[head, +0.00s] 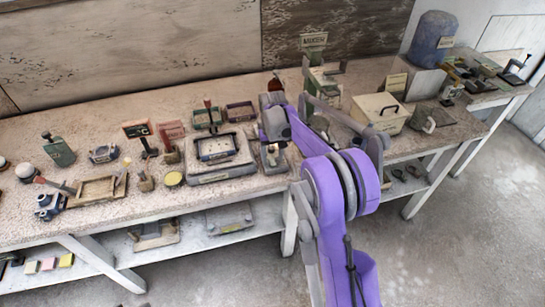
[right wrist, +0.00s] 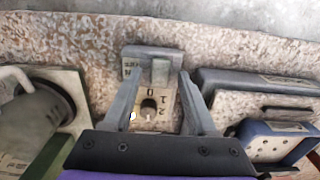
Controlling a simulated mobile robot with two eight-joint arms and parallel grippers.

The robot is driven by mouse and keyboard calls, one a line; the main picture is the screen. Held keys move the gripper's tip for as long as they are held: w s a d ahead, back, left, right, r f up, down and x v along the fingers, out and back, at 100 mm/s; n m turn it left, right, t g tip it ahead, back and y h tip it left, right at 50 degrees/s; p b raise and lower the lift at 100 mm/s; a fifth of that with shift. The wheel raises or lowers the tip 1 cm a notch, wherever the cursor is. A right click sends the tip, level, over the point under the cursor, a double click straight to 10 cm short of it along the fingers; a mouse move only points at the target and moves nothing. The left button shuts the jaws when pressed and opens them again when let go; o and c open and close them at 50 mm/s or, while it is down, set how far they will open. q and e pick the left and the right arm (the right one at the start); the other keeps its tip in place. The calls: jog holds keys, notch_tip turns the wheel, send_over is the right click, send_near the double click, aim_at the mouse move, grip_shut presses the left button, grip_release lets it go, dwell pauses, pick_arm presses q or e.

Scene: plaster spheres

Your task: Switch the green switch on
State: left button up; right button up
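In the head view my right arm reaches down over the bench next to a small grey device (head: 273,159). I cannot make out a clearly green switch. My left gripper is not in view.
A grey tray-like box (head: 215,158) stands just left of the arm in the head view. A cream box (head: 379,113) and a green machine (head: 320,78) stand to the right and behind. Several small tools crowd the bench (head: 120,208) at left.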

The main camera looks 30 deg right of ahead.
aim_at(272, 162)
notch_tip(272, 162, up, 11)
dwell(0.6)
jog(key=shift+f, duration=0.1)
jog(key=s+a+r+n+t, duration=0.1)
jog(key=s+a+r+t, duration=0.2)
jog(key=s+a, duration=0.75)
jog(key=s+a+f+t, duration=0.1)
jog(key=s+f, duration=0.3)
jog(key=s, duration=0.5)
jog(key=s+a+f+n+t, duration=0.1)
jog(key=s+a+f, duration=0.2)
jog(key=s, duration=0.6)
jog(key=shift+s+a+f+n+t, duration=0.15)
jog(key=shift+a+f+n+t, duration=0.2)
jog(key=shift+f, duration=0.3)
